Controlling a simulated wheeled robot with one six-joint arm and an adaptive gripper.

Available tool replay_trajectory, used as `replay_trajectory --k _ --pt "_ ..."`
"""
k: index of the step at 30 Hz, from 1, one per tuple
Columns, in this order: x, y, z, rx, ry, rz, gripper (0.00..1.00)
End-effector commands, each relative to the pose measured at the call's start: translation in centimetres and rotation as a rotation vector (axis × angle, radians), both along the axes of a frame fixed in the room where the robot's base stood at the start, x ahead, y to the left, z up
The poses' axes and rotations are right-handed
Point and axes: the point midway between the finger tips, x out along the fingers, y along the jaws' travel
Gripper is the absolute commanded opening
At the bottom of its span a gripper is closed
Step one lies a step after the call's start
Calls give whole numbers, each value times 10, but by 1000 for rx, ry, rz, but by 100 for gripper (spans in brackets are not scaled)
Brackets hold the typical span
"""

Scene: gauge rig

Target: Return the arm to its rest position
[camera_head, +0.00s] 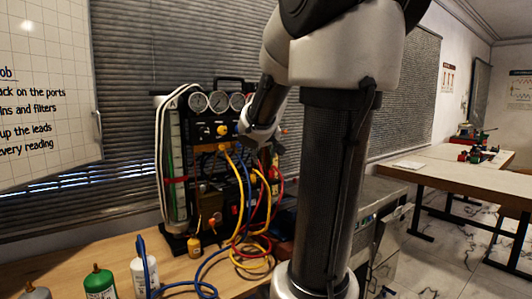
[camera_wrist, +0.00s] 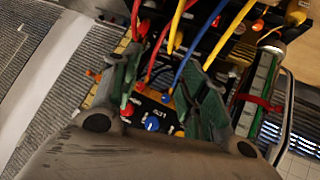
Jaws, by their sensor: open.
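My arm stands in front of the gauge rig (camera_head: 205,130) in the head view, bent down toward its right side. The rig is a black panel with several round gauges on top and blue, yellow and red hoses hanging from it. My gripper's fingers are hard to make out there. In the wrist view my gripper (camera_wrist: 163,72) is open, with its two green-grey fingers spread. Between and beyond the fingers are the rig's panel with a blue knob (camera_wrist: 152,123) and the coloured hoses. I see nothing held between the fingers.
The hoses (camera_head: 250,235) loop onto the wooden bench (camera_head: 120,245) close to my arm. A green bottle (camera_head: 100,283) and a white bottle (camera_head: 143,272) stand at the front left. A whiteboard (camera_head: 45,95) hangs at left. Another table (camera_head: 460,172) stands at right with open floor around it.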

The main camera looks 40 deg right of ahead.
Motion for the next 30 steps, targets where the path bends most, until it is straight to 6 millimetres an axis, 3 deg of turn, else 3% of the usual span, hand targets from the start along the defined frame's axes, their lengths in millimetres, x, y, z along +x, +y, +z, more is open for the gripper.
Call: replay_trajectory --k 23,26,28,30 --pt "-7 -1 -1 -18 27 3 44" --pt "-31 -10 -18 -48 146 -13 44" --pt "-67 -12 -41 -16 263 -52 44" --pt "-111 11 -61 53 374 -59 44"
